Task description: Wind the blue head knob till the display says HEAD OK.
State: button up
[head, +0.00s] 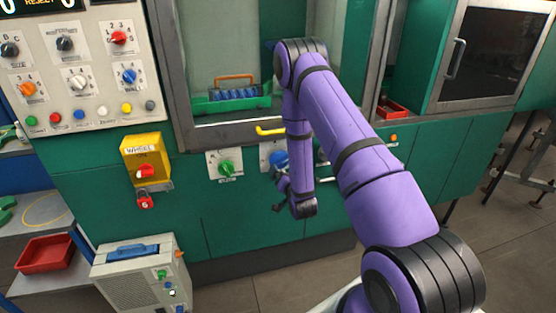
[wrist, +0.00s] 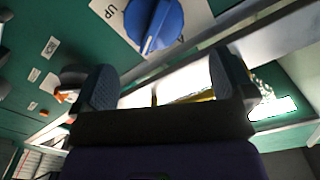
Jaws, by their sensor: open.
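The blue knob (head: 278,159) sits on a white plate low on the green machine front, partly hidden by my arm in the head view. In the wrist view the blue knob (wrist: 157,22) is at the top, and its plate reads "UP". My gripper (wrist: 163,82) is open, with dark padded fingers wide apart and nothing between them. The knob lies beyond the fingertips, apart from them. In the head view my gripper (head: 282,190) is small and dark, just below the knob. A display (head: 38,5) at the upper left shows "REJECT", partly cut off; I see no HEAD OK text.
A green knob (head: 226,168) is on a plate left of the blue one. A yellow handle (head: 270,131) juts out above. A grey case (head: 140,270) stands below.

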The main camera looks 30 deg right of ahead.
aim_at(281, 164)
jog(key=x, duration=0.7)
jog(key=f+x, duration=0.1)
jog(key=x, duration=0.2)
jog(key=shift+w+d, duration=0.1)
jog(key=shift+d, duration=0.15)
jog(key=c, duration=0.7)
